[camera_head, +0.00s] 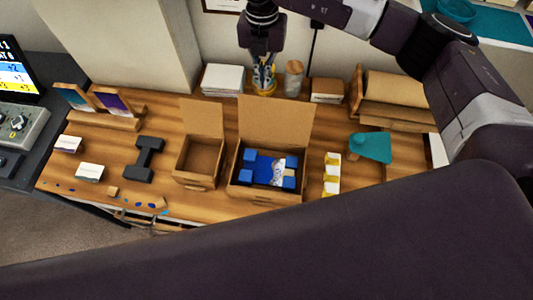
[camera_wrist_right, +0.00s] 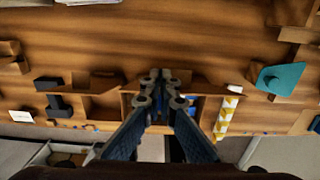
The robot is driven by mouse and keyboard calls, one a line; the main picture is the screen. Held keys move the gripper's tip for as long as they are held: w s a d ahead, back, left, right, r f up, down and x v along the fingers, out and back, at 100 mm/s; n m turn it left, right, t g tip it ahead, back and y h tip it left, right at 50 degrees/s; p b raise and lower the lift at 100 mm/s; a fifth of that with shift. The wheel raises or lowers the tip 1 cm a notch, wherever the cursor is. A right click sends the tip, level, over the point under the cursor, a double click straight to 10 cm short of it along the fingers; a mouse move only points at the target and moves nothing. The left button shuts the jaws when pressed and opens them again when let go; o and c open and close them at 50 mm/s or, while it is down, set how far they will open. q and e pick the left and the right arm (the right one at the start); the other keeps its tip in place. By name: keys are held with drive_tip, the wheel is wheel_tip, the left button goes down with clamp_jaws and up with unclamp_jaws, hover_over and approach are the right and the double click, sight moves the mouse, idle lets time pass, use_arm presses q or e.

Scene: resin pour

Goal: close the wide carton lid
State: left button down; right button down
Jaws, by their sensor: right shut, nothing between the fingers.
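The wide carton (camera_head: 265,197) stands open on the wooden table, with its lid (camera_head: 275,120) raised at the back. Inside it are blue blocks (camera_head: 247,156) and a white patterned item (camera_head: 278,172). My right gripper (camera_head: 263,78) hangs behind and above the lid, near the back wall, apart from the carton. In the right wrist view my right gripper (camera_wrist_right: 161,82) is shut and empty. It covers much of the wide carton there; some blue contents show beside the fingers. My left gripper is not in view.
A narrower empty carton (camera_head: 199,160), also open, stands left of the wide one. A yellow-and-white strip (camera_head: 331,174) and a teal object (camera_head: 371,147) are to the right. A stack of white boxes (camera_head: 222,79), a jar (camera_head: 294,77) and a small brown box (camera_head: 327,90) line the back.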

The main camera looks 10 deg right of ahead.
sight(262, 102)
wheel_tip(262, 102, down, 6)
drive_tip(key=b, duration=0.5)
drive_tip(key=shift+f, duration=0.25)
drive_tip(key=shift+s, duration=0.1)
drive_tip(key=shift+s+a, duration=0.25)
drive_tip(key=shift+s, duration=0.25)
drive_tip(key=shift+s+a, duration=0.2)
drive_tip(key=shift+s, duration=0.3)
drive_tip(key=s+a, duration=0.2)
drive_tip(key=s, duration=0.4)
drive_tip(key=shift+s+a+p, duration=0.25)
drive_tip(key=shift+a+p, duration=0.1)
drive_tip(key=shift+r, duration=0.1)
wheel_tip(262, 102, up, 9)
drive_tip(key=p, duration=0.4)
drive_tip(key=shift+p, duration=0.35)
idle(0.5)
